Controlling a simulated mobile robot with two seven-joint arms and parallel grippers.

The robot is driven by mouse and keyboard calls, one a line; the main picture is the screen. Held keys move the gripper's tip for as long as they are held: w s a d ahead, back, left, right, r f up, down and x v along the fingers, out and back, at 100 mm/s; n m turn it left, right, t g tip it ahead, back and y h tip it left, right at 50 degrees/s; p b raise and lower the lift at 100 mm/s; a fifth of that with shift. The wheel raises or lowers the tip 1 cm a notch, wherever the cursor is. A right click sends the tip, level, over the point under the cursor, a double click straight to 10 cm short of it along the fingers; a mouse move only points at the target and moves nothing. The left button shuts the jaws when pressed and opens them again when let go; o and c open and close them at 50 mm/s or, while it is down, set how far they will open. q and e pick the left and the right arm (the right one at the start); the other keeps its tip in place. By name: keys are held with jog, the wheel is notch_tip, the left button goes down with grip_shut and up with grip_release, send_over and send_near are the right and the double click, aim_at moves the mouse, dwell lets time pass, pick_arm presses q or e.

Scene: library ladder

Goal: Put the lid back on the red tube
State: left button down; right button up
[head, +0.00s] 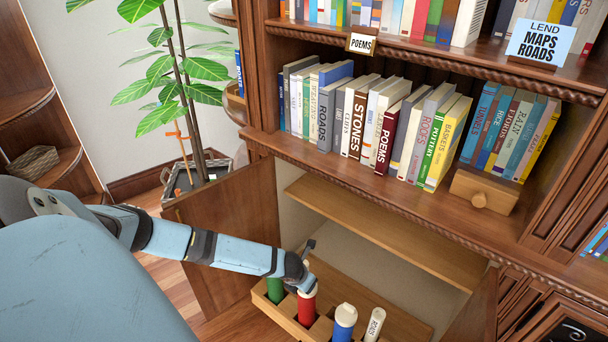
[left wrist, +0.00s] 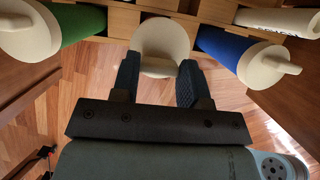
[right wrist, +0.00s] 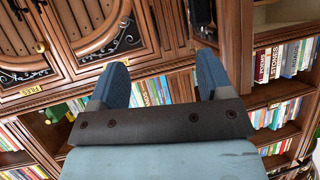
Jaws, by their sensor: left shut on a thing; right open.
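The red tube (head: 307,308) stands in a slot of the wooden rack (head: 275,312) on the cabinet floor. My left gripper (head: 303,284) is at its top. In the left wrist view, my left gripper (left wrist: 160,82) is shut on a cream lid (left wrist: 160,42), with one finger on each side. The lid hides the red tube in that view, and I cannot tell whether it is fully seated. My right gripper (right wrist: 155,85) is open and empty in the right wrist view, with bookshelves beyond it.
Green (head: 274,290) and blue (head: 344,325) tubes, both with cream lids, flank the red tube. A white tube (head: 375,325) stands at the right. An open cabinet door (head: 225,225) is left of the rack; a shelf board (head: 385,235) lies behind and above it.

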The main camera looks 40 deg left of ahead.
dwell(0.4)
pick_arm(q)
jog(key=shift+c, duration=0.4)
grip_release()
